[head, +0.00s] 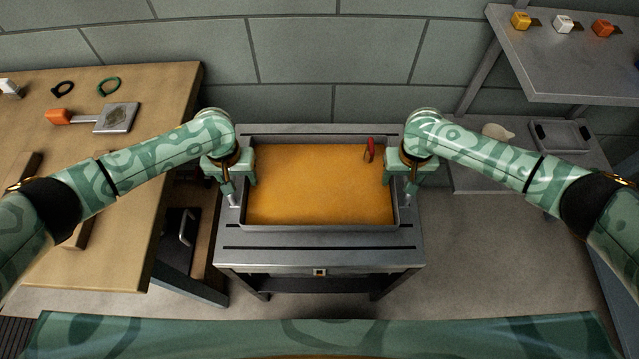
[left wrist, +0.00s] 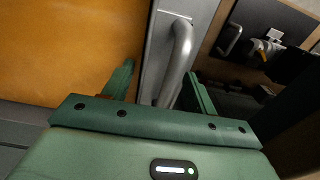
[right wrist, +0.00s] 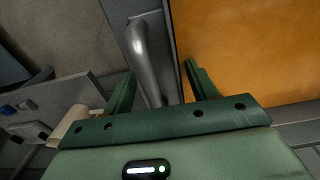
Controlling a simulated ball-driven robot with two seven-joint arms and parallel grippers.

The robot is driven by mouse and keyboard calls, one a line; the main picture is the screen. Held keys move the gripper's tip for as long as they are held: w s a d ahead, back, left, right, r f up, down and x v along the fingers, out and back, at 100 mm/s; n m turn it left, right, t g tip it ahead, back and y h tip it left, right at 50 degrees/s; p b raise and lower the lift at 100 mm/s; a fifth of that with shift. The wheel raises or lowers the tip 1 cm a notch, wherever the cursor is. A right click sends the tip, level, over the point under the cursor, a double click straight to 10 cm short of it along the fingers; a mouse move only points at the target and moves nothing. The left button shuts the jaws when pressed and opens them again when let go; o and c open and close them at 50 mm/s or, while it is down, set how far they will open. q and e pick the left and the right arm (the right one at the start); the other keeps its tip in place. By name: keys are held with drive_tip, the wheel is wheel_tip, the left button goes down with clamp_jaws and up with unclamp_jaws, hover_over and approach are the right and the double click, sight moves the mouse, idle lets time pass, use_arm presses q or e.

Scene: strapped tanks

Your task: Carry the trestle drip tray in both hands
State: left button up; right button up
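The drip tray (head: 320,228) is a wide grey metal tray with an orange inside, resting on the trestle (head: 320,258) in the head view. A bar handle stands at each short side. My left gripper (head: 237,188) is at the left side; in the left wrist view its open fingers (left wrist: 160,72) stand either side of the left handle (left wrist: 178,60) and tray edge, with gaps. My right gripper (head: 402,188) is at the right side; in the right wrist view its open fingers (right wrist: 159,70) straddle the right handle (right wrist: 147,60) likewise.
A red-handled tool (head: 371,148) lies at the tray's far right. A wooden bench (head: 150,85) stands left, with a flat orange-handled tool (head: 115,118). A grey shelf (head: 575,65) with small blocks stands right, above a lower surface. Floor (head: 480,250) is clear right of the trestle.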

use_arm(q)
drive_tip(key=shift+d, duration=0.1)
idle(0.3)
use_arm(e)
drive_tip(key=shift+a+r, duration=0.1)
drive_tip(key=shift+r, duration=0.05)
use_arm(q)
wheel_tip(320, 180, up, 12)
drive_tip(key=shift+s, duration=0.25)
use_arm(e)
wheel_tip(320, 180, up, 12)
drive_tip(key=shift+s, duration=0.25)
drive_tip(key=shift+f, duration=0.25)
